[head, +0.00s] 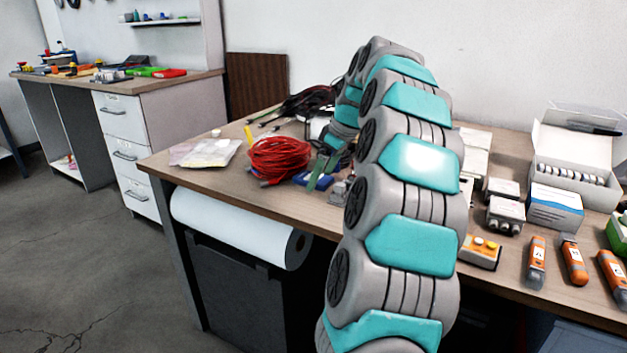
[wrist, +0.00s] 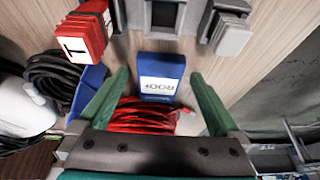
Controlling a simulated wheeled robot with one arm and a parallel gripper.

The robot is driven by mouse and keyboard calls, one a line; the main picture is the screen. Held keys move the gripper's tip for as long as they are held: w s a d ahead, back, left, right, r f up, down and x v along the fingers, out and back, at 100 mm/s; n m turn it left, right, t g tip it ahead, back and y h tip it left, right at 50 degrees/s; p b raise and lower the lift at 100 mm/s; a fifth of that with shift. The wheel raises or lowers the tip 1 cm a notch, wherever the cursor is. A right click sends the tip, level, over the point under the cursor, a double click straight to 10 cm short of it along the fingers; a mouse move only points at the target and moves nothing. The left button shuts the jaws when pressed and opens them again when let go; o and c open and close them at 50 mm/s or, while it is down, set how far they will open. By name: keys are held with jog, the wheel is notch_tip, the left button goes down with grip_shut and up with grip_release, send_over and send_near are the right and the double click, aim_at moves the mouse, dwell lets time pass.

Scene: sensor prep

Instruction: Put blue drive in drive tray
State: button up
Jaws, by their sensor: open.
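The blue drive (wrist: 160,72) lies flat on the wooden table, its white label towards me. In the wrist view it sits between and a little beyond my open green fingertips, with a gap on both sides. In the head view a blue piece (head: 314,181), likely the drive, shows beside my gripper (head: 327,168), partly hidden by the green fingers. My gripper is empty. I cannot make out the drive tray for certain; a dark, open-looking fixture (wrist: 165,14) stands just beyond the drive in the wrist view.
A coiled red cable (head: 278,158) lies right beside the drive. A red block (wrist: 84,42) with a white label and a grey block (wrist: 232,36) stand near it. Black cables (wrist: 50,78) lie to the left. Small boxes and orange tools (head: 573,262) fill the table's right.

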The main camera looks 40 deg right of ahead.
aim_at(323, 179)
grip_shut()
dwell(0.7)
jog(key=shift+r, duration=0.1)
jog(key=shift+r, duration=3.45)
jog(key=shift+r+p, duration=0.75)
jog(key=shift+r, duration=0.8)
